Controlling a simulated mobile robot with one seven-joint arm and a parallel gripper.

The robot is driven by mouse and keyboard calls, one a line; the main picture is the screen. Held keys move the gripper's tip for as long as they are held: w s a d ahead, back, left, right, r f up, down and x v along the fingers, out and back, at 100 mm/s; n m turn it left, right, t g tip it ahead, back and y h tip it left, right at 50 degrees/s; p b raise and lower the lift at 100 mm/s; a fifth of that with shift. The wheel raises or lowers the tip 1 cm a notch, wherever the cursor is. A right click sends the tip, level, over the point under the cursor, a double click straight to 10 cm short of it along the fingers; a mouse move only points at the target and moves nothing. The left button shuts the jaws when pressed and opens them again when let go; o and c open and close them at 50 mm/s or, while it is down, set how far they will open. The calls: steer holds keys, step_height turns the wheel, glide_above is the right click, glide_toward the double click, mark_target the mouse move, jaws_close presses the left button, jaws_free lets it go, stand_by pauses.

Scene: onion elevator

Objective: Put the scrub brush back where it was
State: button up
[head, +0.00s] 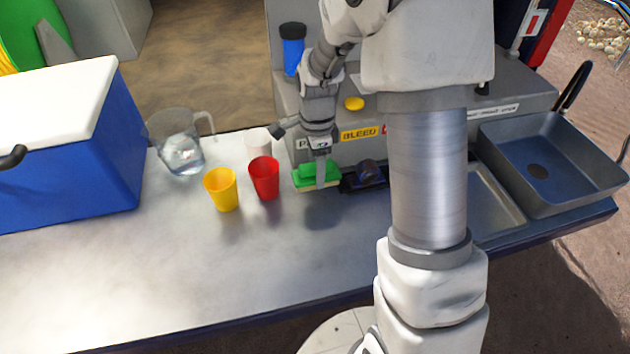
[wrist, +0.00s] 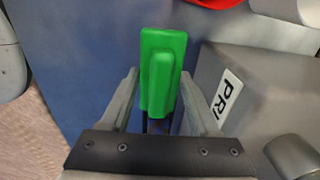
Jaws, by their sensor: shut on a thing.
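The scrub brush is a green block with a raised handle and a pale underside; in the head view the brush (head: 304,178) is at the back of the counter, just right of the red cup. My gripper (head: 320,180) points down and is shut on the brush. In the wrist view the green brush (wrist: 163,70) lies between the two fingers of my gripper (wrist: 158,78). A shadow lies below the brush; I cannot tell whether it touches the counter. A dark tray (head: 350,183) with a dark round item (head: 369,172) is directly right of the brush.
A red cup (head: 264,178), yellow cup (head: 221,190), white cup (head: 258,142) and clear pitcher (head: 180,142) stand to the left. A blue cooler (head: 90,165) is farther left. A grey box (head: 360,140) stands behind the brush. The front counter is clear.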

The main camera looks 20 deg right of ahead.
steer(key=shift+a+f, duration=0.15)
steer(key=shift+f, duration=1.95)
steer(key=shift+f+b, duration=0.2)
steer(key=shift+b, duration=0.2)
steer(key=o, duration=1.3)
steer(key=shift+r, duration=0.15)
